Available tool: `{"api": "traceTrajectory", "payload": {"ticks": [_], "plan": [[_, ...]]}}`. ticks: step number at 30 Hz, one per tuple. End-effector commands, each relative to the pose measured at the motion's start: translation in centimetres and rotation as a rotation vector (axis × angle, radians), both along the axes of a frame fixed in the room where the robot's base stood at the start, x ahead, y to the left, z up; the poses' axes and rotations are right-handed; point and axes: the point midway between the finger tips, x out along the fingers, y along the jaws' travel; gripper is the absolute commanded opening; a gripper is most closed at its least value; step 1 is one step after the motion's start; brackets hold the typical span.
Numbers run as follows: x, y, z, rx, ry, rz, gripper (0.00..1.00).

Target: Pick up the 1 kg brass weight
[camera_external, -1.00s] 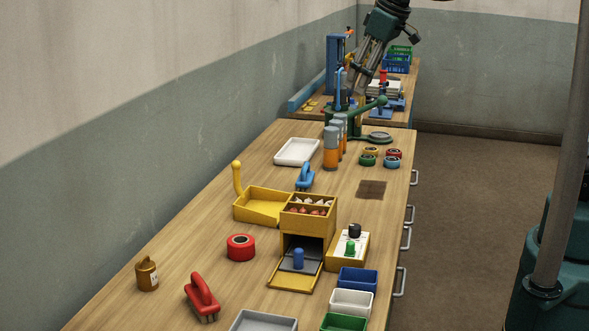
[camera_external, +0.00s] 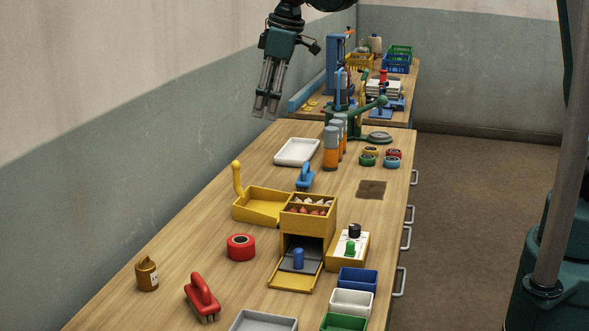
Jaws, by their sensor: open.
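The brass weight (camera_external: 147,274) looks like a small brownish-gold cylinder with a knob on top and a pale label on its side. It stands upright near the left edge of the wooden bench, at the lower left of the external view. My gripper (camera_external: 266,108) hangs in the air over the bench's far left part, fingers pointing down. It is open and empty, well apart from the weight. Nothing hides the weight.
Close to the weight are a red-handled tool (camera_external: 202,297) and a red tape roll (camera_external: 240,247). A yellow scoop tray (camera_external: 262,204), a yellow box (camera_external: 308,222) and small bins (camera_external: 351,303) fill the middle and right. Orange-and-grey bottles (camera_external: 331,150) and a white tray (camera_external: 297,152) stand further back.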

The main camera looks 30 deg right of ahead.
Motion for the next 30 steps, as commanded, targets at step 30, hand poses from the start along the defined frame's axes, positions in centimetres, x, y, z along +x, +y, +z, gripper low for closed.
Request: {"api": "traceTrajectory", "payload": {"ticks": [30], "plan": [[-5.7, 28.2, -13.9, -0.131, 0.102, 0.420, 0.47]]}}
